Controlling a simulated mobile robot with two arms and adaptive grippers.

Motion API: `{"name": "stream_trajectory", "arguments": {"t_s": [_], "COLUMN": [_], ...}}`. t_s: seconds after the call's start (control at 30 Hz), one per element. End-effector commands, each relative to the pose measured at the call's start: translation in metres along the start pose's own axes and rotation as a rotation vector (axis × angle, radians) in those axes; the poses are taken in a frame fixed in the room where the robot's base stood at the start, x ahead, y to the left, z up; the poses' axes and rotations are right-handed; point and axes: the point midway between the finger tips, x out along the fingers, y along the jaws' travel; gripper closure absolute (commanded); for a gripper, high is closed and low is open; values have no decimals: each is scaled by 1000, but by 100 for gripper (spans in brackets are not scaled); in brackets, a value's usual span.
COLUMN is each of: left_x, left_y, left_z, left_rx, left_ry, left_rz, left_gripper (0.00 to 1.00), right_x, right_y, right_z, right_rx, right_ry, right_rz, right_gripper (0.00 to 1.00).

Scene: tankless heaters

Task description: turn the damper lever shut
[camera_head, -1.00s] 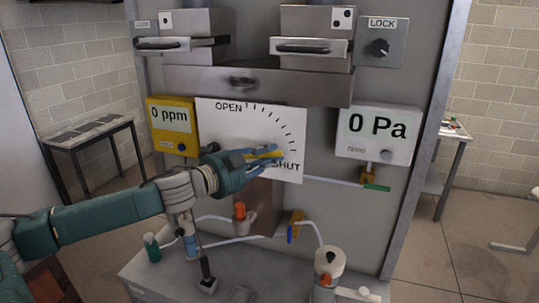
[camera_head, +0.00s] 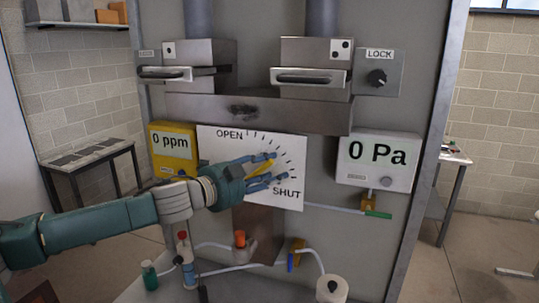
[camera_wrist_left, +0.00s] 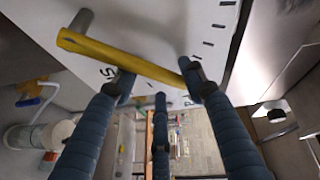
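The yellow damper lever (camera_wrist_left: 115,56) crosses the upper left of the left wrist view, in front of a white dial plate. In the head view the plate (camera_head: 220,150) reads OPEN at the top and SHUT at lower right. The lever (camera_head: 260,171) shows partly between my blue fingers, on the SHUT side of the dial; its exact angle is partly hidden. My left gripper (camera_head: 268,168) is open with its fingers spread at the lever. In the wrist view my left gripper (camera_wrist_left: 158,82) has its fingertips at the lever's free end; contact is unclear. My right gripper is out of view.
A yellow 0 ppm meter (camera_head: 173,151) is left of the dial, a white 0 Pa gauge (camera_head: 376,160) to its right. Two drawer-like boxes with handles and a LOCK knob (camera_head: 377,78) sit above. Pipes, valves and a white cylinder (camera_head: 331,289) stand below.

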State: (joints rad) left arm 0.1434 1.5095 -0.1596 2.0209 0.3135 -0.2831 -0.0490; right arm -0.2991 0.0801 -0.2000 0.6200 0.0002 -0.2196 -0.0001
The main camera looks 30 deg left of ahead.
Motion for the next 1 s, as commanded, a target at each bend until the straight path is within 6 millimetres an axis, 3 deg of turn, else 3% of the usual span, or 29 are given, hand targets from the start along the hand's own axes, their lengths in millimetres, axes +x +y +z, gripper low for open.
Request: {"name": "stream_trajectory", "arguments": {"t_s": [0.03,0.3,0.87,1.0], "left_x": [-2,-5,-6,-6], "left_y": [-19,-51,-58,-56], "left_z": [-6,-15,-19,-18], "left_rx": [16,15,10,-19], "left_ry": [4,3,3,-1], "left_rz": [-17,-24,-9,-12], "left_gripper": [61,61,61,89], "right_x": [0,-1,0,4], "right_y": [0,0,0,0], "right_z": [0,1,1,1], "right_rx": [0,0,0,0], "right_ry": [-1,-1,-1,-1], "right_rz": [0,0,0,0], "right_gripper": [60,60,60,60]}}
